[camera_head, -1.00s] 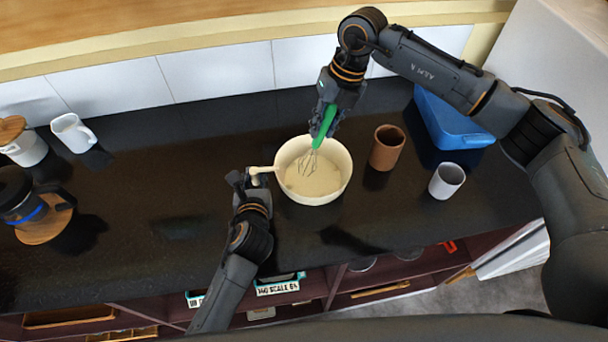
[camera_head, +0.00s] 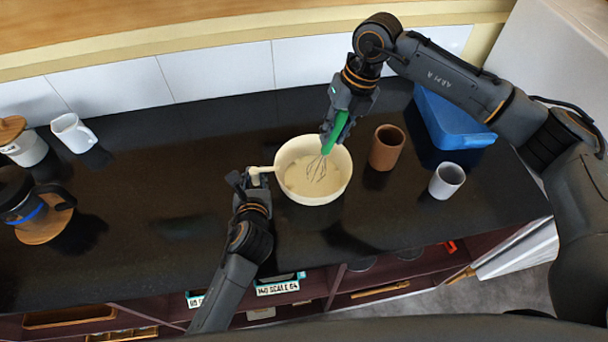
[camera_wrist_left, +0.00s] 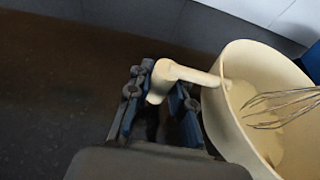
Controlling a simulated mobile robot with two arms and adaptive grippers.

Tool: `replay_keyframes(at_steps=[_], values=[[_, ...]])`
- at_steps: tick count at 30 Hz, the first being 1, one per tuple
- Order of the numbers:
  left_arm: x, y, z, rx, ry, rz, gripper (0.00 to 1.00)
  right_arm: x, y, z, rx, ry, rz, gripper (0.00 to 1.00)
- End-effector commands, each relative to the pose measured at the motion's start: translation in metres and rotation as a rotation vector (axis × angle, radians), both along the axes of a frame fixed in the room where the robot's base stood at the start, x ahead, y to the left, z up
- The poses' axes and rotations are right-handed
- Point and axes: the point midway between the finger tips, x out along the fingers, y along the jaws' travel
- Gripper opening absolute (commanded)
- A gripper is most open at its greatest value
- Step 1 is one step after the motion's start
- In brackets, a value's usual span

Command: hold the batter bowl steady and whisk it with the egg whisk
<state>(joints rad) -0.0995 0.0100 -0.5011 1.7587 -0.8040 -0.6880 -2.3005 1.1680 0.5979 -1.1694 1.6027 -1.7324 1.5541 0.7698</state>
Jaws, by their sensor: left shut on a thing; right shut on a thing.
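The cream batter bowl (camera_head: 313,193) stands upright on the dark counter, with pale batter (camera_head: 305,180) inside; it also shows at the right of the left wrist view (camera_wrist_left: 222,122). My left gripper (camera_head: 252,179) is shut on the bowl's handle (camera_head: 262,169) at its left side; the handle shows between the fingers (camera_wrist_left: 158,108) in the left wrist view. My right gripper (camera_head: 335,125) is shut on the green grip of the egg whisk (camera_head: 335,133), above the bowl's far right part. The whisk's wires (camera_head: 317,169) reach down into the bowl, over or in the batter; exact depth is unclear.
A brown cup (camera_head: 387,148) and a white cup (camera_head: 446,181) stand right of the bowl, before a blue box (camera_head: 452,122). A white mug (camera_head: 74,133), a lidded jar (camera_head: 24,145) and a coffee pot (camera_head: 22,200) stand far left. The counter between is clear.

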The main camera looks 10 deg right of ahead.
Motion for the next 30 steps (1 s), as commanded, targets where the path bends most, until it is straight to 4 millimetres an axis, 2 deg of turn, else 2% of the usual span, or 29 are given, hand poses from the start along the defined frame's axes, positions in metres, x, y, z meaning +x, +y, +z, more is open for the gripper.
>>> replay_keyframes(at_steps=[13,30], values=[[0.000,-0.001,0.000,-0.001,0.000,-0.001,0.00,0.000,0.003,0.004,0.002,-0.001,0.001,0.00],[0.000,-0.001,0.000,-0.001,0.000,-0.001,0.00,0.000,0.004,0.049,0.002,-0.001,0.001,0.00]])
